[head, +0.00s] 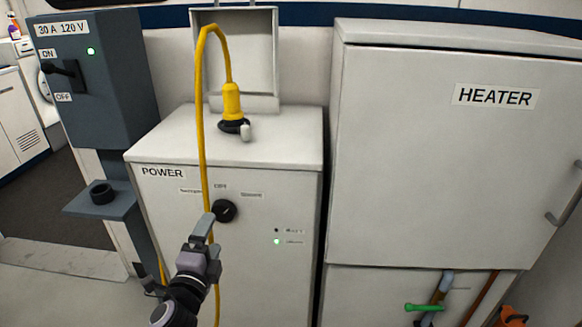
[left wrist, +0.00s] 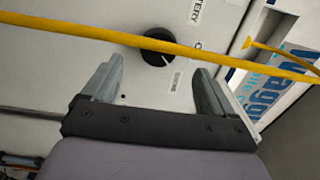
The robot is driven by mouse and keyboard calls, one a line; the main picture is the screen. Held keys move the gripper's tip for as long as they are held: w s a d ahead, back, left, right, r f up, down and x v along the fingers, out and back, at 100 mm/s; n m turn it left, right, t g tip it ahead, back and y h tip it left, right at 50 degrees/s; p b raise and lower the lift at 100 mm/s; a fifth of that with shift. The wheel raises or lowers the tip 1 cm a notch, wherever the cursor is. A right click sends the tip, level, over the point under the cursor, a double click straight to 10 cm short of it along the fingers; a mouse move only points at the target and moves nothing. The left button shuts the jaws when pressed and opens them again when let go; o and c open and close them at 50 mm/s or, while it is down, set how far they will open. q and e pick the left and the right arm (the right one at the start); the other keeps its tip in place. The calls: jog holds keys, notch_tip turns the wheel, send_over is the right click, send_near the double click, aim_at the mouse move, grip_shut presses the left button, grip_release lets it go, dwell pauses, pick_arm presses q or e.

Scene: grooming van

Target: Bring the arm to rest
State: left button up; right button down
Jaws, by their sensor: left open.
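My left gripper (head: 208,222) is open and empty in front of the white POWER cabinet (head: 163,225), close to its black rotary knob (head: 228,210). In the left wrist view the two fingers of the left gripper (left wrist: 150,84) stand apart, with the knob (left wrist: 155,56) beyond the gap between them. Whether a fingertip touches the knob I cannot tell. The yellow cable (head: 199,110) hangs down beside the knob, and in the left wrist view the cable (left wrist: 100,29) crosses over the knob. My right gripper is not in view.
The yellow plug (head: 232,102) sits in the cabinet top before a raised lid (head: 260,48). A grey switch box (head: 115,85) with a lit green lamp and a small shelf (head: 98,207) stand left. The HEATER cabinet (head: 430,160) fills the right. A green-handled valve (head: 424,307) is below it.

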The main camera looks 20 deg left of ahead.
pick_arm(q)
jog(key=s+d+f+n+g+h+p, duration=0.1)
jog(key=s+d+f+n+g+h, duration=0.2)
jog(key=s+d+f+n, duration=0.3)
jog(key=s+d+f+n+g+h+p, duration=0.2)
jog(key=s+d+f+n, duration=0.4)
jog(key=s, duration=0.7)
notch_tip(320, 180, down, 3)
jog(key=shift+s+d+r+n+g+h, duration=0.15)
jog(key=shift+d+n+g+h, duration=0.35)
jog(key=shift+g, duration=0.5)
jog(key=shift+a, duration=0.1)
